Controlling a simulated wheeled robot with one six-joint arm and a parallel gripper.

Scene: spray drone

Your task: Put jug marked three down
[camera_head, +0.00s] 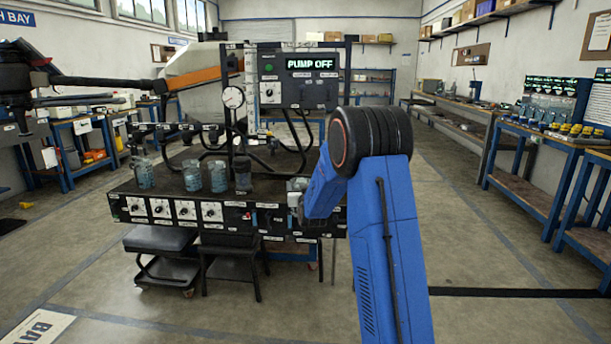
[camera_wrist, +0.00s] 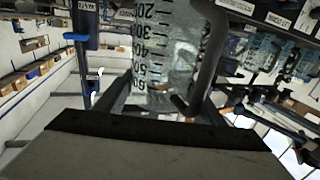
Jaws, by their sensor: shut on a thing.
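A clear measuring jug with a black printed scale (camera_wrist: 155,45) fills the gap between the fingers of my gripper (camera_wrist: 165,78) in the wrist view. My gripper is shut on it. In the head view the held jug (camera_head: 297,185) shows only in part at the right end of the bench top, beside my blue arm. I cannot tell whether its base touches the bench. No number three is readable on it. Other jugs with bluish liquid, at the left (camera_head: 145,174) and in the middle (camera_head: 192,176) and (camera_head: 218,177), stand on the dark bench (camera_head: 165,192).
A dark container (camera_head: 242,174) stands right of the jugs. Nozzles and hoses hang over the bench under a panel reading PUMP OFF (camera_head: 310,64). A pressure gauge (camera_head: 233,97) is at centre. Knobs line the front edge. Stools (camera_head: 160,240) stand below.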

